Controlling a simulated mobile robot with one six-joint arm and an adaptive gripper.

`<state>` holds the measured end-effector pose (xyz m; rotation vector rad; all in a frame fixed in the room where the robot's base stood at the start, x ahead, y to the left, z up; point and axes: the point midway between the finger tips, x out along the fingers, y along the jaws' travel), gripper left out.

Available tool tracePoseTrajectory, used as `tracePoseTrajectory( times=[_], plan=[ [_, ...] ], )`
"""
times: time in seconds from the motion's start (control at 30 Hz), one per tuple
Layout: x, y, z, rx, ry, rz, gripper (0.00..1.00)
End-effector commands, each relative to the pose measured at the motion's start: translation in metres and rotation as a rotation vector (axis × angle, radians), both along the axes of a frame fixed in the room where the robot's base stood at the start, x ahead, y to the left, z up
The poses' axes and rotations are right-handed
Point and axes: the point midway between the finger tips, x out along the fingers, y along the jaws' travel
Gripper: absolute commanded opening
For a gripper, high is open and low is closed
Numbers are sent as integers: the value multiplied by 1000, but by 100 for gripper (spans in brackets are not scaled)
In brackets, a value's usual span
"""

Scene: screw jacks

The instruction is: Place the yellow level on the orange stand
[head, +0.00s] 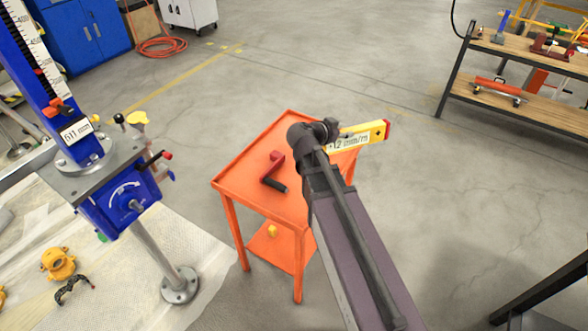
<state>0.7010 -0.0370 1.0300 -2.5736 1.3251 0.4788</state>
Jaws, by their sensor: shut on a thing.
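The yellow level (376,133) has a white label and a red end. Its right part sticks out past my gripper, over the right back edge of the orange stand. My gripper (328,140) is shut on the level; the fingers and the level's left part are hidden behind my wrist. The orange stand (243,178) is a small table with a rimmed top and a lower shelf. I cannot tell whether the level touches the top or is held above it.
A red crank with a black handle (273,173) lies on the stand's top. A blue screw jack (122,200) stands close on the left. A shelf rack (520,107) stands at the back right. The floor behind the stand is clear.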

Motion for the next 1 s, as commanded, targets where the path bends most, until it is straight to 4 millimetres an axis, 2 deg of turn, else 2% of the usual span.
tracePoseTrajectory(
  times=[0.03, 0.6, 0.8, 1.0],
  plan=[
    [-1, 6, -17, 0, -2, 17, 0],
    [-10, 73, -107, 11, -29, 183, 0],
    [-14, 93, -131, 15, -37, 232, 0],
    [-16, 104, -143, 17, -41, 261, 0]
  ],
)
